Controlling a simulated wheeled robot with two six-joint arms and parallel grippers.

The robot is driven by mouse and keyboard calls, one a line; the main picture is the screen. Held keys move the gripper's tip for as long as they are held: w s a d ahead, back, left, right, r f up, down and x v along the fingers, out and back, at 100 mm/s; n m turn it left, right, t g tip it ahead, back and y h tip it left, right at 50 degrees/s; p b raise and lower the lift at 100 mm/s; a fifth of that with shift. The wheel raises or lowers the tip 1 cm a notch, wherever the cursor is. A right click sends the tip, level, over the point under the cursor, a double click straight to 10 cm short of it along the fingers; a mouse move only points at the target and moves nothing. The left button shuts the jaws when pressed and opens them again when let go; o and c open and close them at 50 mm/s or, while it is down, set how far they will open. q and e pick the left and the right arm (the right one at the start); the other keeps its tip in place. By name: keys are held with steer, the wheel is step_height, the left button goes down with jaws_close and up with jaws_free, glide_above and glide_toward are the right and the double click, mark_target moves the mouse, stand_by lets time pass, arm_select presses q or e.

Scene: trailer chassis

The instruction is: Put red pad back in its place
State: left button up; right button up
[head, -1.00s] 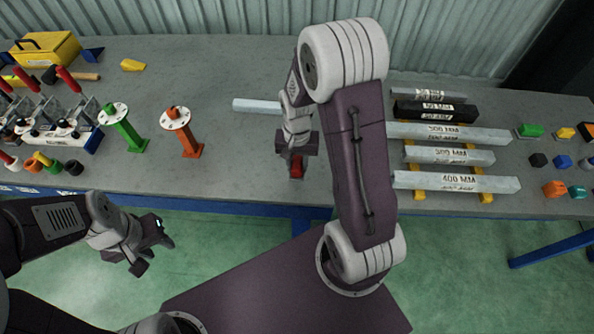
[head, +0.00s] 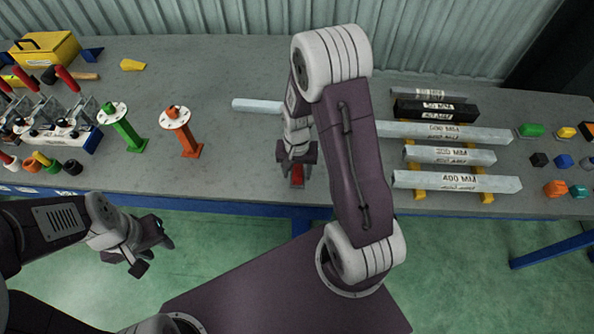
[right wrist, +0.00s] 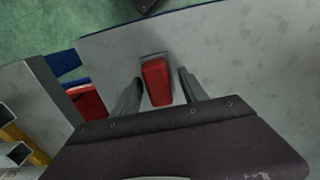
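The red pad (head: 297,171) lies near the table's front edge, below my right gripper (head: 297,160). In the right wrist view, the red pad (right wrist: 157,83) sits between the two fingers of my right gripper (right wrist: 160,79), with a visible gap on each side. The right gripper is open around it. A grey piece shows at the pad's far end. My left gripper (head: 153,249) is open and empty in front of the table, at the lower left. I cannot make out the pad's place.
Another red part (right wrist: 88,102) shows by the blue table frame. A green stand (head: 124,128) and an orange stand (head: 183,130) are left of my right gripper. Labelled bars (head: 458,182) lie on yellow supports at right, near my right arm. Toggle clamps (head: 62,115) stand at far left.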

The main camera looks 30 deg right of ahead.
mark_target(297, 170)
steer(key=shift+r, duration=0.25)
step_height(297, 170, up, 12)
steer(key=p, duration=0.2)
steer(key=s+a+f+n+t, duration=0.1)
steer(key=s+a+n, duration=0.3)
steer(key=s+n, duration=0.2)
steer(key=shift+s+a+f, duration=0.15)
steer(key=shift+s+a, duration=0.25)
steer(key=shift+s, duration=0.75)
steer(key=shift+s, duration=0.15)
